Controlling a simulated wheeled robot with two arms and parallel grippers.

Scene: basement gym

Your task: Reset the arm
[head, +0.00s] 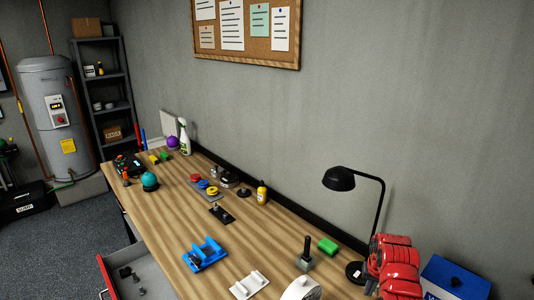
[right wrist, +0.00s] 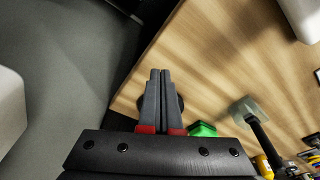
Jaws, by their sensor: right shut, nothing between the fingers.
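My right gripper (right wrist: 160,75) shows in the right wrist view with its two dark fingers pressed together and nothing between them. It points down over the right end of the wooden workbench (head: 165,200). Behind the fingers lies a dark round shape, likely the base of the black desk lamp (head: 339,179). In the head view I cannot clearly make out the right fingers. My left gripper is not in view.
A black-handled tool (head: 305,252) stands left of the green block. A blue box (head: 455,280) is at the right. An open drawer (head: 140,275) juts out at the front left.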

